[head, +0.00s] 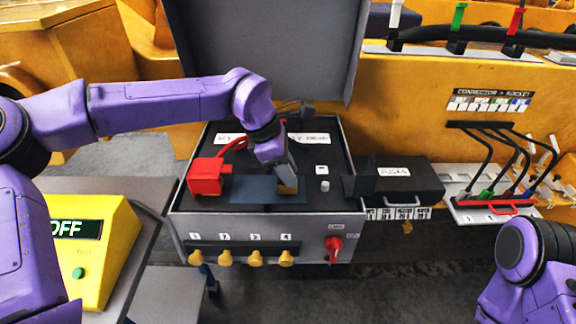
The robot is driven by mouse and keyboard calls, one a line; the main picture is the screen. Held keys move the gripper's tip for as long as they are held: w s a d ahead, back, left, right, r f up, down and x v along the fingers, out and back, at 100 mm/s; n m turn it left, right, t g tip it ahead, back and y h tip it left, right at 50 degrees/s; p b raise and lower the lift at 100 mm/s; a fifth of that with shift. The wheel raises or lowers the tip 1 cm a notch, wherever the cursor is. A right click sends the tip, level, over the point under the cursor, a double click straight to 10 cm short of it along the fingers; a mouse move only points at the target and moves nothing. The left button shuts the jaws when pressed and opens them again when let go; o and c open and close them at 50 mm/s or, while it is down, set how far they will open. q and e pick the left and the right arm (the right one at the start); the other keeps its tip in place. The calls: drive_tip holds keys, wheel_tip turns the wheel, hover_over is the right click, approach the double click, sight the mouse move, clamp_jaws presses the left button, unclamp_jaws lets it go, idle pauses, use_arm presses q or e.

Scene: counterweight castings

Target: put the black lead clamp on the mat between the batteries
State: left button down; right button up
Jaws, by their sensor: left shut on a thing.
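The blue mat (252,190) lies on the dark top of a grey box. My left gripper (287,184) points down over the right part of the mat. It is shut on a small tan piece (288,189), mostly hidden by the fingers. I cannot tell whether this is part of the black lead clamp, or whether it touches the mat. A red block (205,178) with a red lead stands left of the mat. A black upright shape (357,184) stands right of it. I cannot make out the batteries clearly. My right gripper is out of view.
The box has yellow knobs (255,258) and a red switch (334,245) in front, and a raised lid (265,45) behind. A black fuse case (400,180) and a connector board (490,210) stand right. A yellow OFF unit (95,250) is at left.

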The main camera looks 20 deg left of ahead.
use_arm(q)
drive_tip(key=shift+w+f, duration=0.1)
drive_tip(key=shift+f, duration=0.05)
drive_tip(key=shift+f, duration=0.1)
drive_tip(key=c, duration=0.9)
unclamp_jaws()
drive_tip(key=shift+r, duration=0.25)
drive_tip(key=b+v, duration=0.2)
drive_tip(key=v, duration=1)
drive_tip(key=shift+d+f, duration=0.1)
drive_tip(key=shift+f, duration=0.05)
